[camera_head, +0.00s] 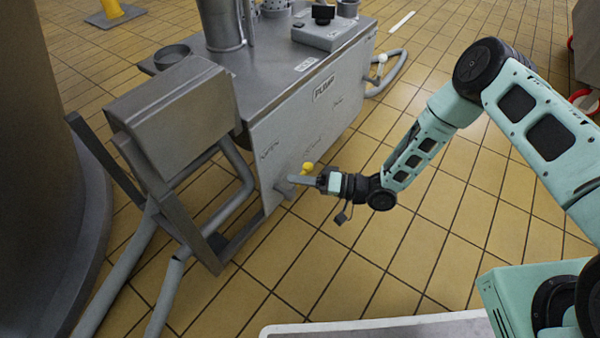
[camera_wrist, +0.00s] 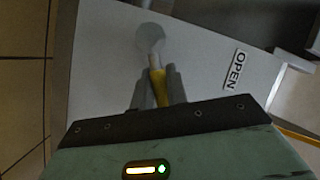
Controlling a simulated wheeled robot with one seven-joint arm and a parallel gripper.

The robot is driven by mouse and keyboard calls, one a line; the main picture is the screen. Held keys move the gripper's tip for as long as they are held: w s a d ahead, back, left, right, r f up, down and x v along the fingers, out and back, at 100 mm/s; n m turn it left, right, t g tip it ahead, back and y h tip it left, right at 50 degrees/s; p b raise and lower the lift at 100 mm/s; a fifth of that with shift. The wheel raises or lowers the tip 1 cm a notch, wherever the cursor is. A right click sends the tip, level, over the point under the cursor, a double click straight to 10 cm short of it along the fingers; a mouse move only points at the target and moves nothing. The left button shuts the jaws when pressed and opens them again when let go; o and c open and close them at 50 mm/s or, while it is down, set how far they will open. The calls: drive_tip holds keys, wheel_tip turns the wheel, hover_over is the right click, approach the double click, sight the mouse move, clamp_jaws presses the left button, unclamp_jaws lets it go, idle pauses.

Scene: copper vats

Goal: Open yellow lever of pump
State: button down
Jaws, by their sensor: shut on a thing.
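The pump (camera_head: 300,115) is a grey metal box with a PUMP label (camera_head: 324,89) on its side panel. Its yellow lever (camera_head: 307,168) sticks out low on that panel. In the wrist view the yellow lever (camera_wrist: 158,88) lies between the two grey fingers, its pale shaft running up to a round grey pivot (camera_wrist: 152,38). My gripper (camera_head: 305,178) is at the lever, and in the wrist view my gripper (camera_wrist: 158,90) is shut on it. The lower part of the handle is hidden by my gripper.
A grey sloped box on a metal frame (camera_head: 172,110) stands left of the pump, with thick pipes (camera_head: 215,205) beneath it. A large dark vat (camera_head: 50,170) fills the left edge. Yellow tiled floor (camera_head: 400,270) is clear in front of the panel.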

drive_tip(key=n+p, duration=0.1)
drive_tip(key=r+n+h+p, duration=0.1)
drive_tip(key=p, duration=0.1)
drive_tip(key=s+r+n+p, duration=0.1)
drive_tip(key=shift+a+h, duration=0.3)
drive_tip(key=n+p, duration=0.1)
drive_tip(key=p, duration=0.1)
drive_tip(key=s+n+h+p, duration=0.1)
drive_tip(key=p, duration=0.1)
drive_tip(key=shift+a+r+n+p, duration=0.3)
drive_tip(key=shift+a+n, duration=0.05)
drive_tip(key=shift+n, duration=0.05)
drive_tip(key=n+h+p, duration=0.1)
drive_tip(key=n+t+p, duration=0.1)
drive_tip(key=p, duration=0.1)
drive_tip(key=shift+s+a+r+h, duration=0.1)
drive_tip(key=shift+s+a+h, duration=0.25)
drive_tip(key=shift+s+h, duration=0.05)
drive_tip(key=shift+s+a+n+t+h+p, duration=0.15)
drive_tip(key=shift+n+t+h+p, duration=0.1)
drive_tip(key=shift+n+p, duration=0.25)
drive_tip(key=shift+s+a+n+t+h+p, duration=0.15)
drive_tip(key=shift+n+h+p, duration=0.15)
drive_tip(key=shift+p, duration=0.4)
drive_tip(key=shift+f, duration=0.25)
drive_tip(key=c, duration=1.4)
unclamp_jaws()
